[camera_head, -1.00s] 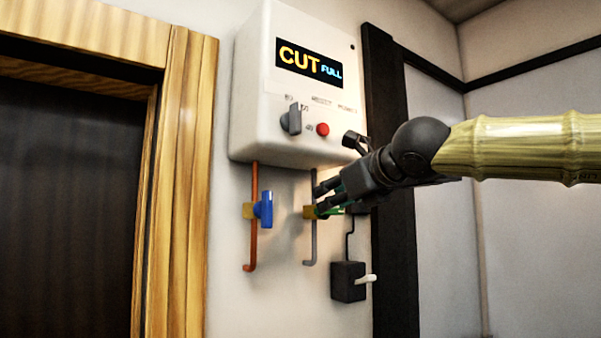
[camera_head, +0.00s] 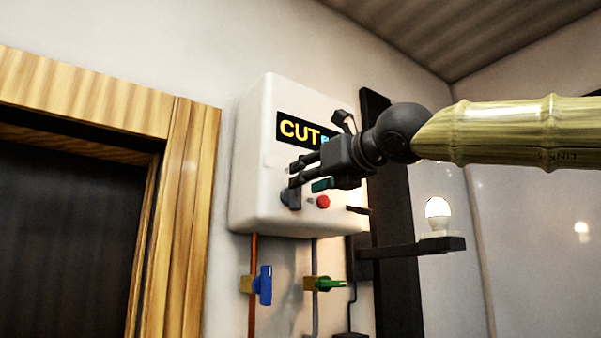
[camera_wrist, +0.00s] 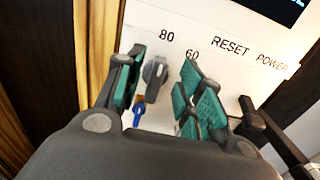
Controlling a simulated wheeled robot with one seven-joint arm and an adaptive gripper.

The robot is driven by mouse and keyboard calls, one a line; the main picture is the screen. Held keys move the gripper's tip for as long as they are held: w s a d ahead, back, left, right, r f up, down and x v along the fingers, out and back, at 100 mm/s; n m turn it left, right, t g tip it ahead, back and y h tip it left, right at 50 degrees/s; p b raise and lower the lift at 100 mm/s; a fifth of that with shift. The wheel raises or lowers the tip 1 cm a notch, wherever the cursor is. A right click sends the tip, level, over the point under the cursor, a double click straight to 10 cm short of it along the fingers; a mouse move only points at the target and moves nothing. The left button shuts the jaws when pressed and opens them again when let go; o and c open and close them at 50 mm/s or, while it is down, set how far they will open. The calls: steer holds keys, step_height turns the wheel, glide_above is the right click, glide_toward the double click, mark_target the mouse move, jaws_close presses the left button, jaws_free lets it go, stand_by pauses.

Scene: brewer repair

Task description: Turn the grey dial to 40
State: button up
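The grey dial (camera_head: 291,199) is on the lower front of the white brewer box (camera_head: 252,150), partly covered by my gripper in the head view. In the wrist view the dial (camera_wrist: 155,79) shows between my two green-padded fingers, close to the left one. My gripper (camera_head: 306,172) is open in front of the box; it also shows in the wrist view (camera_wrist: 163,75). The numbers 80 and 60 are printed above the dial; a 40 mark is not visible. I cannot tell whether a finger touches the dial, or its exact setting.
A red button (camera_head: 323,201) is just right of the dial. Below the box are a blue valve handle (camera_head: 265,285) and a green one (camera_head: 330,283). A lit bulb (camera_head: 438,215) stands on a dark shelf at right.

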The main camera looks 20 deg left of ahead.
steer(key=shift+p+x, duration=0.45)
steer(key=shift+x, duration=1.2)
steer(key=shift+c, duration=0.3)
jaws_close()
